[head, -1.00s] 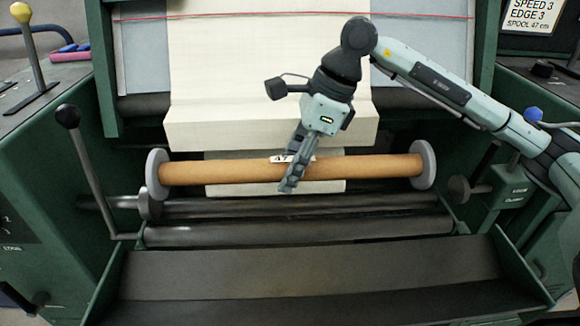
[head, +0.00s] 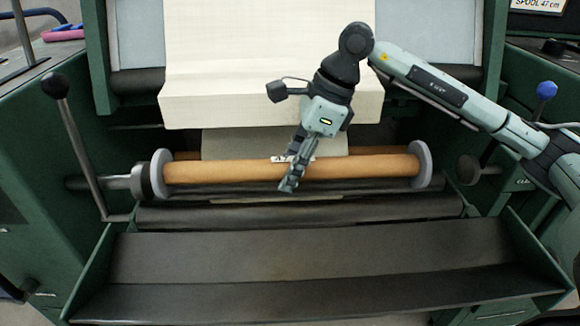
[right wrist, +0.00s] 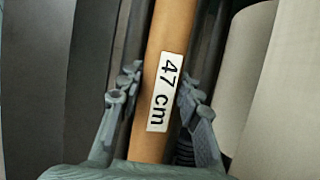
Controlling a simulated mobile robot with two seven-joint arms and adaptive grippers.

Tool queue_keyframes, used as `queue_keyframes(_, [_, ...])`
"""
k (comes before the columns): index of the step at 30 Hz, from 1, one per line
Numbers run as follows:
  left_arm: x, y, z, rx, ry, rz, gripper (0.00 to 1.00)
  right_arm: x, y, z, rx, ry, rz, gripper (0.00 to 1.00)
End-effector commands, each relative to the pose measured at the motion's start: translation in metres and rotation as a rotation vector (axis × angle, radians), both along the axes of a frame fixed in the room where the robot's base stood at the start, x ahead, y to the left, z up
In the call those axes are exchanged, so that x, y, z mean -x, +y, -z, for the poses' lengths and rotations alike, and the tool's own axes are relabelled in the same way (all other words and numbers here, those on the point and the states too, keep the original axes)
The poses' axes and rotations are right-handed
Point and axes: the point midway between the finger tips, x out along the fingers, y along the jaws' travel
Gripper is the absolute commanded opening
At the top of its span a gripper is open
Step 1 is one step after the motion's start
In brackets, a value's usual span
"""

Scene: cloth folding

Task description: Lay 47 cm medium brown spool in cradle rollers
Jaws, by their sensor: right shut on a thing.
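The medium brown spool (head: 220,172) is a long tube with pale grey end discs and a white "47 cm" label, which shows clearly in the right wrist view (right wrist: 165,95). My right gripper (head: 288,185) is shut on its middle, with fingers on both sides of the tube (right wrist: 157,88). The spool lies level, just above or on the dark cradle rollers (head: 300,215); whether it touches them I cannot tell. Its left disc overlaps a metal chuck (head: 139,182) in the picture. A knob (head: 467,168) is right of the right disc. My left gripper is out of view.
A cream web (head: 260,80) hangs behind the spool, with another brown bar (head: 380,154) partly hidden behind it. A black-knobbed lever (head: 75,140) stands at left. Green side walls (head: 45,230) flank the cradle. The dark front tray (head: 320,255) is clear.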

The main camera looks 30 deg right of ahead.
Motion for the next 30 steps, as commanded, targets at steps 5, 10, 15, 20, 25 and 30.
queue_keyframes(5, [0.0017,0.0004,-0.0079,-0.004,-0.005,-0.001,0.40,-0.0003,-0.0001,0.0038,0.000,-0.001,0.000,0.00])
queue_keyframes(10, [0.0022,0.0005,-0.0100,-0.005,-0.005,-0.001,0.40,-0.0003,-0.0001,0.0038,0.000,-0.001,0.000,0.00])
queue_keyframes(15, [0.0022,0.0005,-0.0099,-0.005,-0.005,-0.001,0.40,-0.0003,0.0000,0.0036,0.000,-0.001,0.000,0.00])
queue_keyframes(20, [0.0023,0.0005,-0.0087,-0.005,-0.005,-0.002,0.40,-0.0003,0.0000,0.0046,0.000,-0.001,0.000,0.00])
queue_keyframes(25, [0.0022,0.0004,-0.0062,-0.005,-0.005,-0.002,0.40,-0.0003,0.0000,0.0072,0.000,-0.001,0.000,0.00])
queue_keyframes(30, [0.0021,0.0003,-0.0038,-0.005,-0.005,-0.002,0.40,-0.0003,0.0000,0.0097,0.000,-0.001,0.000,0.00])
